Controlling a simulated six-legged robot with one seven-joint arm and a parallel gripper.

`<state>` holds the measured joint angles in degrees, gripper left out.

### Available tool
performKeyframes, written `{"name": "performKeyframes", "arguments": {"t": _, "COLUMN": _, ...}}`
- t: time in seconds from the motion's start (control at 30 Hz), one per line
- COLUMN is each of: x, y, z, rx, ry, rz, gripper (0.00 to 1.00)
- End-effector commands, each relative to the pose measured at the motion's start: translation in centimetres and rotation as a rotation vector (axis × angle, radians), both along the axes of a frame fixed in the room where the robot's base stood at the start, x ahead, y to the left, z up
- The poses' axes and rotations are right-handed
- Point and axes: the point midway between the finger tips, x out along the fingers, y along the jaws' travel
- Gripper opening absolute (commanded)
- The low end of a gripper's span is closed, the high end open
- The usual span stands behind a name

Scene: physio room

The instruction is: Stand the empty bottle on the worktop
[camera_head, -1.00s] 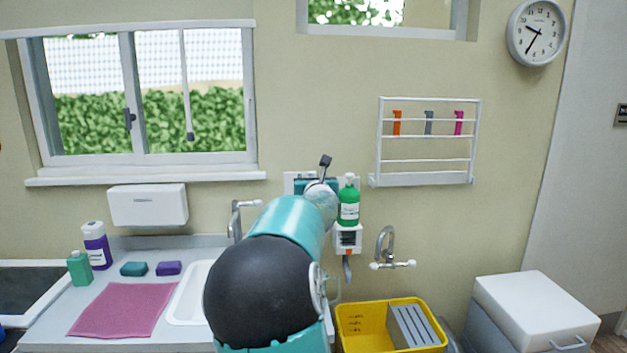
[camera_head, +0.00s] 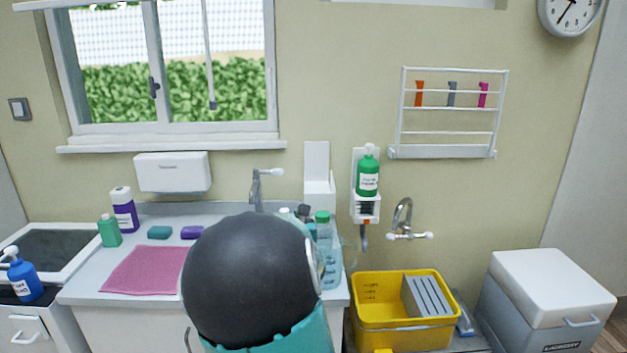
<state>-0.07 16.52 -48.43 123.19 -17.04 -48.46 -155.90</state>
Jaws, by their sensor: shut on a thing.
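A clear bottle with a green cap (camera_head: 328,262) is upright at the right end of the white worktop (camera_head: 82,288), just right of my arm's black joint. It looks empty. My arm covers its left side, and I cannot tell whether its base touches the worktop. My gripper (camera_head: 308,220) is mostly hidden behind my arm; a small dark part shows beside the bottle's cap. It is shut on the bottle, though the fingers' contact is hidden.
A pink cloth (camera_head: 145,270), green bottle (camera_head: 109,231), purple bottle (camera_head: 124,210) and two sponges (camera_head: 160,232) occupy the worktop's left. A tap (camera_head: 257,188) stands behind. A yellow tub (camera_head: 385,323) is right of the worktop; a green dispenser (camera_head: 367,175) hangs above.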

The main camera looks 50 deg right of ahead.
Motion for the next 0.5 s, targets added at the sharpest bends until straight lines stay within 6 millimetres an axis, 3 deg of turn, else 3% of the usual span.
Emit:
{"name": "performKeyframes", "arguments": {"t": 0.03, "x": 0.5, "y": 2.5, "z": -2.3, "rx": 0.006, "ry": 0.007, "rz": 0.037, "gripper": 0.19}}
{"name": "performKeyframes", "arguments": {"t": 0.1, "x": 0.9, "y": 5.8, "z": -5.0, "rx": 0.005, "ry": 0.010, "rz": 0.082, "gripper": 0.19}}
{"name": "performKeyframes", "arguments": {"t": 0.5, "x": 3.4, "y": 23.3, "z": -19.9, "rx": 0.000, "ry": 0.013, "rz": 0.339, "gripper": 0.19}}
